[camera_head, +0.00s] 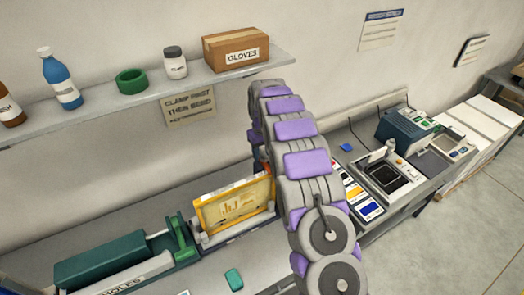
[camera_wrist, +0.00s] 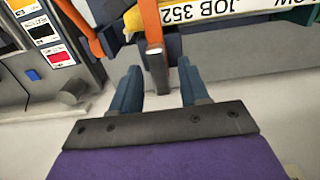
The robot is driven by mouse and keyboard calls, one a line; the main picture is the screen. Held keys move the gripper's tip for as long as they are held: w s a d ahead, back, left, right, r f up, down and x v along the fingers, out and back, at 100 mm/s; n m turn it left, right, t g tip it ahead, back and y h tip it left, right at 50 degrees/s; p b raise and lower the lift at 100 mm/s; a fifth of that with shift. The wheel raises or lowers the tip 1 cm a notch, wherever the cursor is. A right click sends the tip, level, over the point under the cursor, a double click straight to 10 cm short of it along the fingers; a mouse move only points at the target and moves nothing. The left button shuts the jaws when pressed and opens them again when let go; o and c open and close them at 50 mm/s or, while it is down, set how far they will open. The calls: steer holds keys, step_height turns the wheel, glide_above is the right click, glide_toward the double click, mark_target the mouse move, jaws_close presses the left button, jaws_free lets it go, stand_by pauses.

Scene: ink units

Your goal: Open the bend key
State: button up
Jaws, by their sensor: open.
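An upright orange lever (camera_wrist: 150,25) with a metallic lower end shows in the wrist view; it may be the bend key, but no label on it is readable. My gripper (camera_wrist: 160,72) is open, its two blue fingers pointing at the lever. The lever's lower end lies between the fingertips in the picture, with a gap on both sides. I cannot tell how deep it sits between them. In the head view my arm hides the gripper and most of this spot.
A yellow plate marked JOB 352 (camera_wrist: 215,14) is right of the lever. A second orange bar (camera_wrist: 80,25) and a color-label panel (camera_wrist: 45,35) are at left. In the head view, a yellow-framed plate (camera_head: 235,204) stands beside a green clamp unit (camera_head: 115,260), below a shelf (camera_head: 215,78).

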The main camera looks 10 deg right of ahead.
jaws_close()
stand_by(0.3)
stand_by(0.4)
